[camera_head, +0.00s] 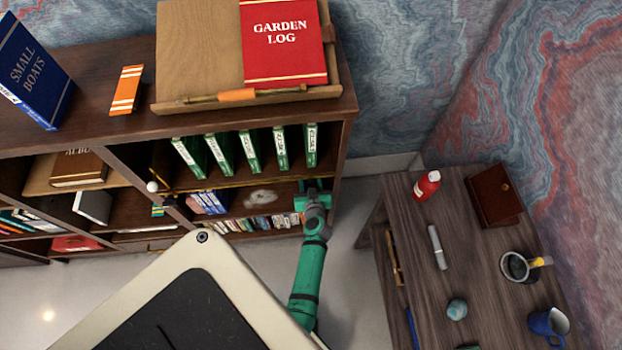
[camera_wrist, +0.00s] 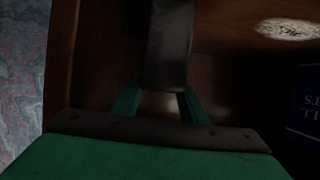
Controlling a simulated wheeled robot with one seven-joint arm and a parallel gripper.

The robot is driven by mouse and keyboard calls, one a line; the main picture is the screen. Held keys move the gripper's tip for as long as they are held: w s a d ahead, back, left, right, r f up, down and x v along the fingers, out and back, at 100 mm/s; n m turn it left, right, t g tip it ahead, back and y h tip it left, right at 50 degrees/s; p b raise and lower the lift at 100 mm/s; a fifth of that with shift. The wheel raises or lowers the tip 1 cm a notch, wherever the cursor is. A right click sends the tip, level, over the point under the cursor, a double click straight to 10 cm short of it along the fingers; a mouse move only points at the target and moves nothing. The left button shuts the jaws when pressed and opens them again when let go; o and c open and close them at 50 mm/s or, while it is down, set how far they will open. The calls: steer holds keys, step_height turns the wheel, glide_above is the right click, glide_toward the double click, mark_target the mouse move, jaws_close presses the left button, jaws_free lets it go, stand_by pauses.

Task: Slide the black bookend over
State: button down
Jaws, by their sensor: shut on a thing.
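The black bookend (camera_wrist: 168,45) shows in the wrist view as a dark upright piece between the two green fingers. My gripper (camera_wrist: 158,103) is shut on it; the fingers touch its two sides near its lower end. In the head view my gripper (camera_head: 317,188) reaches into the right end of a shelf compartment, below the row of green binders. I cannot make out the bookend there, as the gripper and the shadow hide it. The bookend's foot cannot be seen clearly.
The shelf's wooden side wall (camera_wrist: 62,55) stands close on the left in the wrist view. A pale round patch (camera_head: 261,198) and blue books (camera_head: 209,202) lie further left in the compartment. Green binders (camera_head: 248,150) stand above. A side table (camera_head: 405,215) is at the right.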

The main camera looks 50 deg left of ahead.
steer(key=c, duration=1)
jaws_free()
steer(key=shift+s+a, duration=0.1)
steer(key=shift+a, duration=0.05)
steer(key=v, duration=1.1)
steer(key=shift+f, duration=0.1)
